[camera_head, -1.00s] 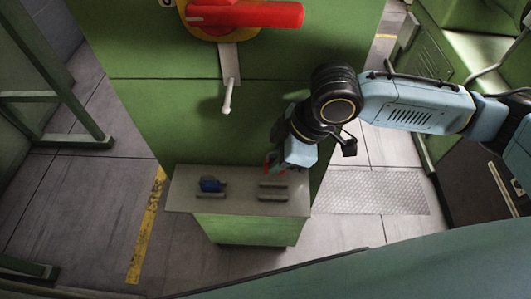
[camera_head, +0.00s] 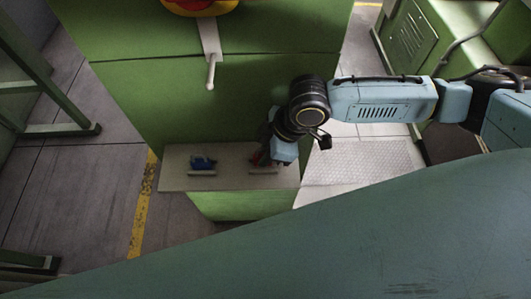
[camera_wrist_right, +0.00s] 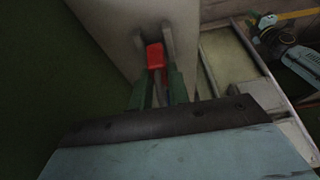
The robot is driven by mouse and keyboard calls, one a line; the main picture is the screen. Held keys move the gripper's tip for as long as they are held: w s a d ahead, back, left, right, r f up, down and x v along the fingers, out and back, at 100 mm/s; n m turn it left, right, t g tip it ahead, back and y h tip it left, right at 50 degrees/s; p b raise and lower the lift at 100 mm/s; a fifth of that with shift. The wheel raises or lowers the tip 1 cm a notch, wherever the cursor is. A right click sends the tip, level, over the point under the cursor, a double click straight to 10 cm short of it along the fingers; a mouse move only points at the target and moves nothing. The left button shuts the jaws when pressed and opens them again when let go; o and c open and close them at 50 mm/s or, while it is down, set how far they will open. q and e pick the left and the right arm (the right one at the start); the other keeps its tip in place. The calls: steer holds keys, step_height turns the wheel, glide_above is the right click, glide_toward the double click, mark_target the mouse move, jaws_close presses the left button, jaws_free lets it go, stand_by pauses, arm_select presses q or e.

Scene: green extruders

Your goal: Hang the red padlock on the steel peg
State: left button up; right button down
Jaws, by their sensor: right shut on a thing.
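The red padlock (camera_head: 256,158) is at the right-hand holder on the grey shelf. In the right wrist view its red body (camera_wrist_right: 155,56) sits between two grey rails, just ahead of my green fingertips. My right gripper (camera_head: 262,157) is low over the shelf and shut on the padlock; the arm partly covers the grip in the head view. In the wrist view the fingers (camera_wrist_right: 159,88) stand either side of its near part. The steel peg (camera_head: 211,76) sticks out of a pale plate on the green cabinet, bare, above and left of the gripper. My left gripper is not in view.
A blue padlock (camera_head: 203,163) sits in the left holder of the grey shelf (camera_head: 175,182). A red handle on a yellow base (camera_head: 203,5) is above the peg plate. The cabinet face (camera_head: 140,95) around the peg is clear.

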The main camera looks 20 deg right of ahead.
steer(key=shift+f, duration=0.65)
steer(key=shift+f, duration=0.2)
steer(key=c, duration=1.3)
jaws_free()
steer(key=shift+c, duration=0.2)
steer(key=b+v, duration=0.1)
steer(key=v, duration=1.2)
steer(key=shift+d+r, duration=0.15)
